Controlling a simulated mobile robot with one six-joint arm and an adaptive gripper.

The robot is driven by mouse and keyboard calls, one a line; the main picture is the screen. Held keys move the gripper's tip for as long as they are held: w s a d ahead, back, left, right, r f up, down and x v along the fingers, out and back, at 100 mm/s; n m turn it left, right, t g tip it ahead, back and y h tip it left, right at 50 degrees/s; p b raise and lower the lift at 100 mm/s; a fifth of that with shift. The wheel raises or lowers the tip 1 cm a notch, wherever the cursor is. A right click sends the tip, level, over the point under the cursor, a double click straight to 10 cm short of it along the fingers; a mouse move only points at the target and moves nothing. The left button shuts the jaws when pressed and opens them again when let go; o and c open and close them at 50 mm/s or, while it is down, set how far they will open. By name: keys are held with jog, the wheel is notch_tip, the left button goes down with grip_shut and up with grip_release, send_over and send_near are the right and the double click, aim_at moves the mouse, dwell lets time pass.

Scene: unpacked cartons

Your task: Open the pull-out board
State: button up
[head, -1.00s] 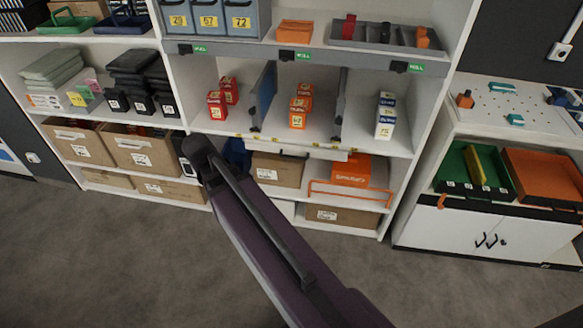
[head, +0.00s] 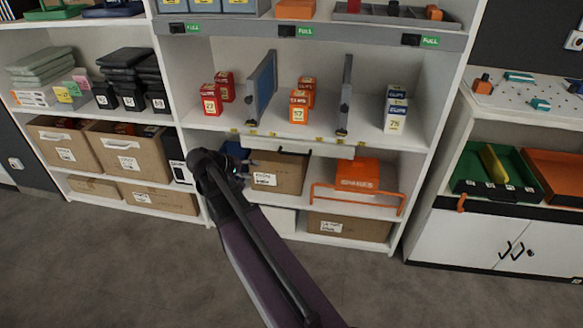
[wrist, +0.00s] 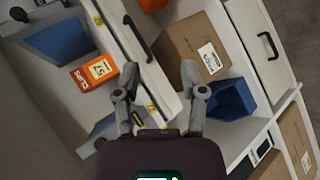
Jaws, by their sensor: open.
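The pull-out board (head: 322,151) is a thin white panel just under the middle bay's shelf. It has a dark bar handle on its front. In the wrist view the board (wrist: 152,78) runs diagonally up from the fingers, and its dark handle (wrist: 137,38) lies above and between the fingertips in the picture. My gripper (wrist: 159,98) is open with nothing between its fingers. In the head view my gripper (head: 243,172) is just below the board's left part, partly hidden by my own wrist. I cannot tell whether a finger touches the board.
Below the board are a cardboard box (head: 280,172), a blue bin (wrist: 232,98) and an orange box (head: 358,173) behind an orange rail (head: 352,194). A white drawer with a dark handle (wrist: 268,45) sits lower. Orange cartons (head: 299,106) and blue dividers (head: 263,85) stand above.

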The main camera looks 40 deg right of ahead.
aim_at(293, 154)
jog(key=w+d+f+g+h+b, duration=0.1)
jog(key=w+d+f+h+b, duration=0.6)
jog(key=b, duration=1.5)
notch_tip(293, 154, down, 3)
jog(key=shift+w+d+f+m+h, duration=0.25)
jog(key=shift+d+m+h, duration=0.15)
jog(key=shift+d+h, duration=0.6)
jog(key=shift+d+r, duration=0.1)
jog(key=shift+d, duration=0.15)
jog(key=d, duration=0.4)
jog(key=d+r+p, duration=0.1)
jog(key=d, duration=0.4)
jog(key=s+d, duration=0.1)
jog(key=d, duration=0.3)
jog(key=shift+s+d+r+p, duration=0.1)
jog(key=shift+d+r+p, duration=0.05)
jog(key=shift+r+p, duration=0.25)
